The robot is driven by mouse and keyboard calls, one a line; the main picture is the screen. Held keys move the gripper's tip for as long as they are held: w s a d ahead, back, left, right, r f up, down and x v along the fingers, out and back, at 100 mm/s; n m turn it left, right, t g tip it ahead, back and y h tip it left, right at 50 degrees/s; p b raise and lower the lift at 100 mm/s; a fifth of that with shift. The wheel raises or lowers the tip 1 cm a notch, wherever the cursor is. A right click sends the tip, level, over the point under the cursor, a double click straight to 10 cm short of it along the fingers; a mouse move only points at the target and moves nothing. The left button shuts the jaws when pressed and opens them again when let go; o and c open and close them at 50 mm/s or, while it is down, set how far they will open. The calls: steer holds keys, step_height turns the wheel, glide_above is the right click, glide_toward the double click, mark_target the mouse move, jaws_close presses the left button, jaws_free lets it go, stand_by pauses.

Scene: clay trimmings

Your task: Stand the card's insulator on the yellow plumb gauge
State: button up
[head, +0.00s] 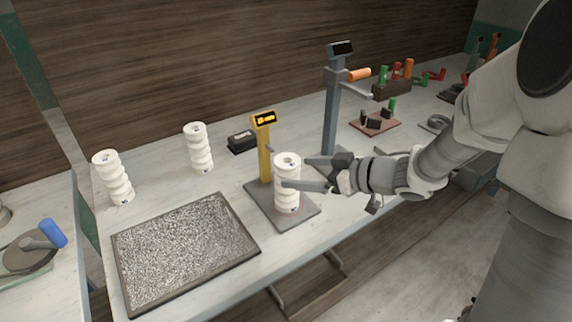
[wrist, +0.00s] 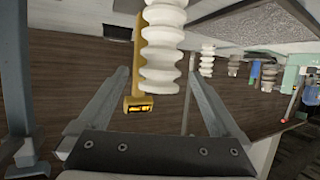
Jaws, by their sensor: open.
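The yellow plumb gauge (head: 264,150) has a lit display on its post and a dark base plate (head: 302,218). A white ribbed insulator (head: 287,200) stands on that plate in front of the post and looks upright. My gripper (head: 296,172) is open at it from the right, with one finger across its near side and the other towards its far side. In the wrist view the insulator (wrist: 163,45) lies between the open fingers (wrist: 158,73), with the yellow gauge (wrist: 143,75) beside it. Finger contact cannot be told.
Two similar white insulators stand at the left (head: 113,177) and back (head: 198,148). A framed speckled tray (head: 185,245) lies at the front. A small black box (head: 242,141) sits behind the yellow gauge. A blue-grey gauge (head: 331,115) stands close to my gripper.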

steer(key=shift+p+v, duration=0.4)
steer(key=shift+v, duration=1.7)
steer(key=shift+r, duration=0.1)
steer(key=w+d+r+m+t+h+p, duration=0.3)
steer(key=w+d+r+m+t+h, duration=0.15)
steer(key=d+r+h, duration=0.45)
steer(key=s+d+r+m+h+p, duration=0.3)
steer(key=s+d+r+h, duration=0.1)
steer(key=d+r, duration=0.15)
steer(key=s+a+m+g+y+p, duration=0.1)
steer(key=s+a+m+g, duration=0.1)
steer(key=s, duration=0.8)
steer(key=s+a+r+m+g+p, duration=0.1)
steer(key=s+a+g, duration=0.3)
steer(key=s, duration=0.6)
steer(key=shift+a+r+m+y+p, duration=0.25)
steer(key=shift+a+m+y+p, duration=0.2)
steer(key=shift+a, duration=0.25)
